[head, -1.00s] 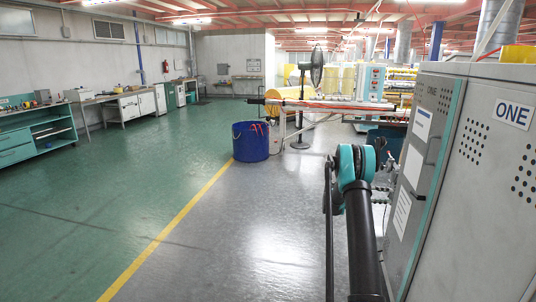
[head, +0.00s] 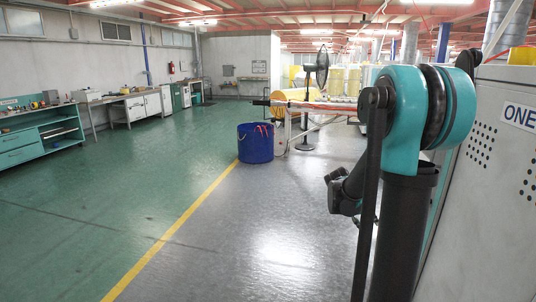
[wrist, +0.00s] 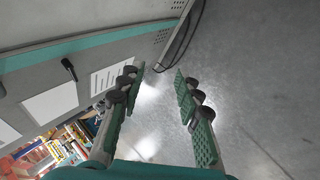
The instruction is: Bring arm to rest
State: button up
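My gripper (wrist: 160,88) shows in the wrist view with its two green-padded fingers spread apart. Nothing is between them but grey floor. My arm is folded up at the right of the head view, its teal and black joint in front of the machine cabinet. The gripper's fingers cannot be made out in the head view. In the wrist view the gripper is beside the grey cabinet (wrist: 30,62) with its teal strip and paper sheets.
The grey cabinet (head: 500,180) marked "ONE" stands close on the right. A blue bin (head: 255,143) stands ahead, near a fan (head: 317,70) and a yellow roll (head: 290,96). A teal workbench (head: 35,140) is at the left. The green floor (head: 130,190) is clear.

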jog(key=s+a+f+t+y, duration=0.1)
jog(key=s+a+f+y, duration=0.2)
jog(key=s+a, duration=0.5)
jog(key=s+a+f+y, duration=0.3)
jog(key=s+a, duration=0.6)
jog(key=s, duration=0.3)
jog(key=shift+s+m+t+y, duration=0.4)
jog(key=shift+y, duration=0.1)
